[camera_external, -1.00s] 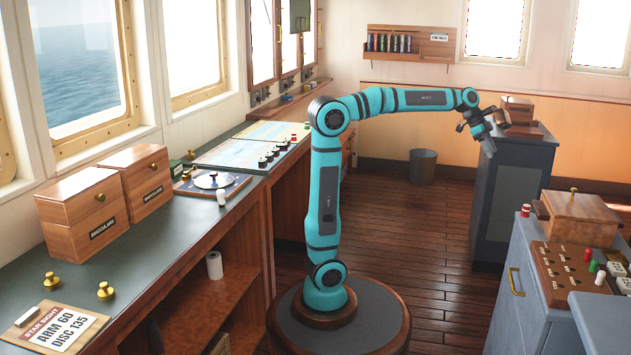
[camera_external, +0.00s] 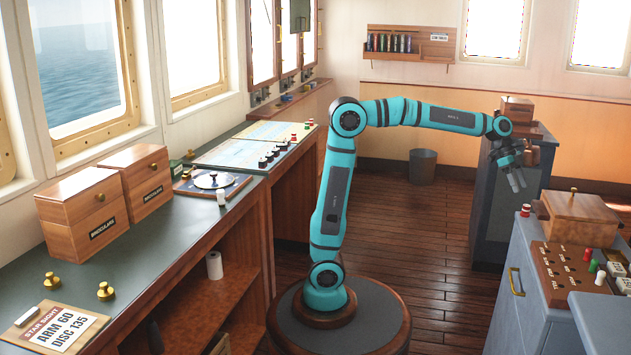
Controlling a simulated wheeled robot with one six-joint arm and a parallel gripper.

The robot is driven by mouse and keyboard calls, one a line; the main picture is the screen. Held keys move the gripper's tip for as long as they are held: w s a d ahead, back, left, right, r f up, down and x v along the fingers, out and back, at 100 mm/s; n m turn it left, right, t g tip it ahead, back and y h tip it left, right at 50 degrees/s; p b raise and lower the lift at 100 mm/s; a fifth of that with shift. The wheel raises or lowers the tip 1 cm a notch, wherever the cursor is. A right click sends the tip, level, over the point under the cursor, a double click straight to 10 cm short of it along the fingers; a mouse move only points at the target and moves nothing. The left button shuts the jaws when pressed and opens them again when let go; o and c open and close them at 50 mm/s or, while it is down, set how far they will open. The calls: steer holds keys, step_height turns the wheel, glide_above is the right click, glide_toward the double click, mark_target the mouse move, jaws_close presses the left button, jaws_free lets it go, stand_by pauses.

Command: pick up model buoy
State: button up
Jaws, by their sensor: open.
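Similar small red, green and white pieces stand in the wooden rack (camera_external: 548,262) on the same cabinet.
A wooden box with a knob (camera_external: 577,222) stands on the blue-grey cabinet (camera_external: 535,275), close right of the small piece. A dark cabinet (camera_external: 508,200) stands behind. The long desk (camera_external: 185,215) at left holds boxes and charts. Open floor lies between.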

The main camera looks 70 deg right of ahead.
mark_target(527, 206)
steer(key=shift+x, duration=4.65)
steer(key=shift+w+d+f, duration=0.1)
steer(key=shift+w, duration=0.05)
steer(key=c, duration=1.1)
